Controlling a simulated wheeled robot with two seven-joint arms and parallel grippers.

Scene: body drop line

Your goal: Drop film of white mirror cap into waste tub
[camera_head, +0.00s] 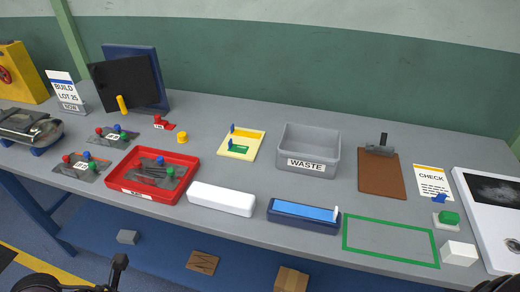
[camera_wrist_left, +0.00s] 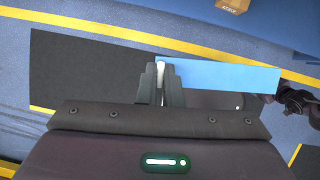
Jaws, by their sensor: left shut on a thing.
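My left gripper (camera_wrist_left: 160,75) is shut on the white tab of a blue film strip (camera_wrist_left: 225,77) in the left wrist view. The strip sticks out to the right, above the floor and away from the waste tub. The white mirror cap (camera_head: 222,199) lies on the table in the head view, with no blue film on it. The grey waste tub (camera_head: 308,164), labelled WASTE, stands behind and to its right; the part of its inside that shows is empty. I cannot make out the held film in the head view. My right gripper is not clearly seen.
A dark blue cap (camera_head: 290,219) with blue film and white tab lies right of the white cap. A red tray (camera_head: 125,187), yellow pad (camera_head: 256,141), clipboard (camera_head: 382,178) and green outline (camera_head: 392,258) surround the area. A cardboard box (camera_head: 290,279) sits below the table.

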